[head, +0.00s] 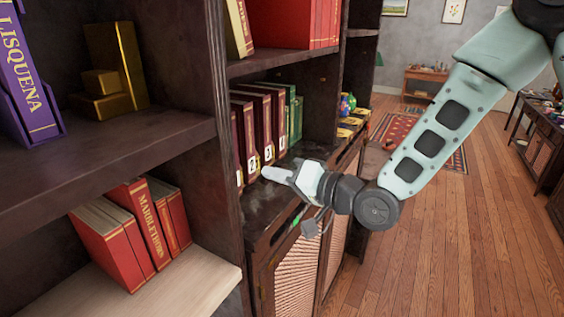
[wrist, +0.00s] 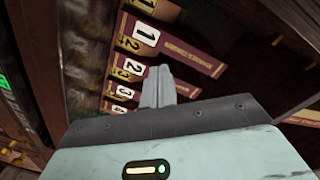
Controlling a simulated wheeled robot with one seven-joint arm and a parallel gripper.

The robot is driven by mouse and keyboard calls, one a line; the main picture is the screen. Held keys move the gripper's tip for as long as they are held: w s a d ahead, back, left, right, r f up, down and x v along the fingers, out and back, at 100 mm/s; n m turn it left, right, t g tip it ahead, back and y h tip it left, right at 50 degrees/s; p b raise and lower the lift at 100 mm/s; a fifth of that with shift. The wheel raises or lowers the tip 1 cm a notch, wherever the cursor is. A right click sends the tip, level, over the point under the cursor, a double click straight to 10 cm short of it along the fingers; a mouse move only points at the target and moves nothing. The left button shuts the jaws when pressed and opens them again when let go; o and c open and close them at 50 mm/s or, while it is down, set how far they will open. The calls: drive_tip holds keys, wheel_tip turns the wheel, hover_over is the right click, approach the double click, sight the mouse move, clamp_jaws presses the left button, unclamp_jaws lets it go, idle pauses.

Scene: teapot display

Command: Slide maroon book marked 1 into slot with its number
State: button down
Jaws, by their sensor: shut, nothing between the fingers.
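The maroon book marked 1 (wrist: 185,48) shows in the wrist view, with a white label bearing a black 1 at the base of its spine and gold lettering along it. More numbered labels, reading 2 and 3, line up below it there. My gripper (head: 270,174) is shut and empty in front of the row's base. Its fingertips (wrist: 157,85) are close to book 1's spine; contact is unclear.
Green books (head: 294,115) stand right of the row. A dark upright panel (head: 222,100) borders the compartment on the left. Red books (head: 290,25) fill the shelf above. The dark ledge (head: 270,205) before the books is bare. Open wooden floor (head: 430,230) lies to the right.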

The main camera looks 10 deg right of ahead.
drive_tip(key=w+a+r+y, duration=0.1)
drive_tip(key=w+a, duration=0.2)
drive_tip(key=a, duration=0.2)
drive_tip(key=shift+a+r+n, duration=0.15)
drive_tip(key=shift+a+n, duration=0.15)
drive_tip(key=shift+w+a, duration=0.35)
drive_tip(key=shift+a, duration=0.15)
idle(0.7)
drive_tip(key=b+v, duration=1.7)
drive_tip(key=v, duration=0.3)
drive_tip(key=shift+b, duration=0.3)
idle(0.4)
